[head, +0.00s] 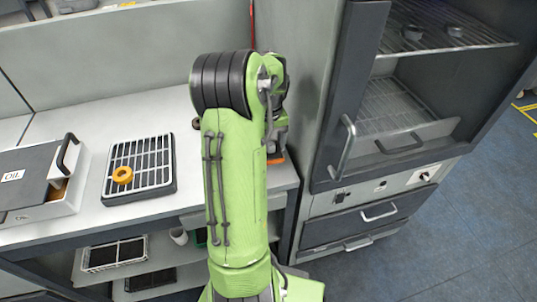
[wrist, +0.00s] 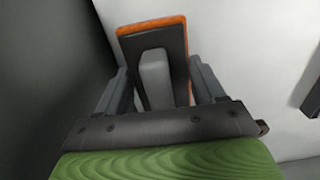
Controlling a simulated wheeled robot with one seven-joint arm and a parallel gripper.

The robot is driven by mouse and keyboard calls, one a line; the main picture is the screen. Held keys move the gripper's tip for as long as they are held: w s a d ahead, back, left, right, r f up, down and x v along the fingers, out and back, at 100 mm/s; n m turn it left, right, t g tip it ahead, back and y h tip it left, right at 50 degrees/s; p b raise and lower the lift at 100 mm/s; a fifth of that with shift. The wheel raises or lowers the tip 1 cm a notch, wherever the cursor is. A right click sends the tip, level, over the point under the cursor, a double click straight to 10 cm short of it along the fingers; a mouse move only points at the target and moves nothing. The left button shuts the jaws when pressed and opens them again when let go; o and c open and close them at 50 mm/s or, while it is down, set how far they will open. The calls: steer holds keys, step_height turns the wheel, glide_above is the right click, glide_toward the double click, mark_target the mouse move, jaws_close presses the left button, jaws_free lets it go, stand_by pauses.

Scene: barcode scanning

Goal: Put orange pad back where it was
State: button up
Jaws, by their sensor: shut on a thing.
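The orange pad (wrist: 150,24) is in the wrist view, with an orange edge, a dark face and a grey block in its middle. My gripper (wrist: 160,82) is shut on it, with one finger on each side. In the head view only a bit of orange (head: 276,157) shows low beside my arm, at the right end of the white table near the cabinet. My gripper is mostly hidden behind my green arm there. I cannot tell whether the pad touches the table.
A gridded tray (head: 163,184) with an orange ring (head: 122,175) sits on the white table (head: 95,120). A box marked OIL (head: 70,200) stands at the left. A grey cabinet (head: 318,120) with wire shelves stands close at the right. The table between tray and arm is clear.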

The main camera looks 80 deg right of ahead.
mark_target(269, 154)
step_height(269, 154, down, 4)
steer(key=shift+r+b, duration=0.15)
steer(key=shift+b, duration=0.15)
steer(key=shift+f, duration=0.25)
steer(key=o, duration=1)
steer(key=shift+a, duration=0.15)
steer(key=shift+s, duration=0.1)
steer(key=r+p, duration=0.1)
steer(key=r, duration=0.3)
steer(key=r+p, duration=0.1)
steer(key=r, duration=0.3)
steer(key=r+p, duration=0.1)
steer(key=r, duration=0.3)
steer(key=shift+d+r, duration=0.3)
steer(key=shift+r, duration=0.05)
